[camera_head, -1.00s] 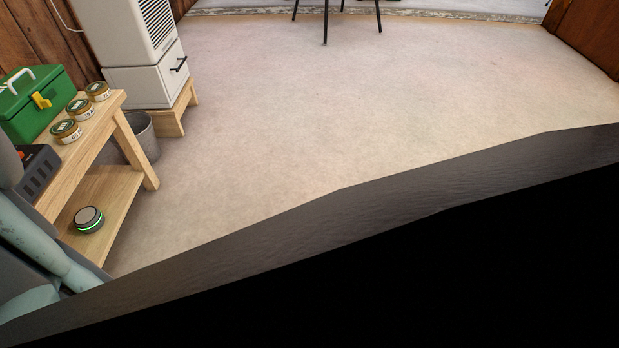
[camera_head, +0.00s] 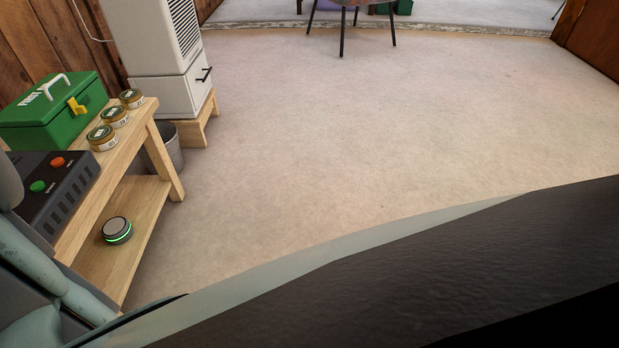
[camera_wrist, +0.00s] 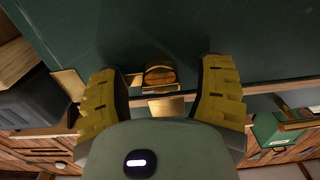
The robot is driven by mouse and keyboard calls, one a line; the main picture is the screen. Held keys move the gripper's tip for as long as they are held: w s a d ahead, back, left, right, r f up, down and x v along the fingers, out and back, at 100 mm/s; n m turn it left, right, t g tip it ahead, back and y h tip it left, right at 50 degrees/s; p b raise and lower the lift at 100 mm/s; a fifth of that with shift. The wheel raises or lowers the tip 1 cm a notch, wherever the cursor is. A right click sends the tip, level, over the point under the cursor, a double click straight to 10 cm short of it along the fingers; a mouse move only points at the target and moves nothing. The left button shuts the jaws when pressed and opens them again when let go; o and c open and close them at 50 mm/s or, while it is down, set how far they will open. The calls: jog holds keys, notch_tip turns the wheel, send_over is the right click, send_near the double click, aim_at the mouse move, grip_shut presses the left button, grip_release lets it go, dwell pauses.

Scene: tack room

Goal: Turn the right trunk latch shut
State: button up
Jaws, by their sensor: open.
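In the wrist view, a dark green trunk (camera_wrist: 180,35) fills the top of the picture. A brass latch (camera_wrist: 160,76) sits on its edge, with a brass plate (camera_wrist: 166,106) just below it in the picture. My gripper (camera_wrist: 160,68) has its two yellow fingers spread, one on each side of the latch. Nothing shows gripped between them, and I cannot tell whether either finger touches the latch. The trunk and my gripper do not show in the head view. Which way the latch is turned is hard to tell.
In the head view, a wooden bench (camera_head: 171,165) at left holds a green first-aid box (camera_head: 50,115), several jars and a dark button box (camera_head: 60,188). A white cabinet (camera_head: 160,60) stands behind. The carpeted floor (camera_head: 380,130) is open. My own dark part covers the lower right.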

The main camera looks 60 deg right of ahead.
jog(key=shift+s+d+f, duration=0.1)
jog(key=shift+s, duration=0.1)
grip_shut()
dwell(0.4)
jog(key=shift+n, duration=0.3)
jog(key=n, duration=0.3)
jog(key=shift+n+b, duration=0.3)
jog(key=shift+n, duration=0.1)
jog(key=n+b, duration=0.1)
jog(key=n, duration=0.3)
jog(key=shift+d+f+n, duration=0.1)
jog(key=shift+n, duration=0.2)
jog(key=n+b, duration=0.3)
jog(key=n, duration=0.3)
jog(key=shift+w, duration=0.1)
jog(key=shift+d+n+b, duration=0.1)
jog(key=shift+n+b, duration=0.9)
jog(key=shift+n, duration=0.4)
jog(key=shift+r, duration=0.2)
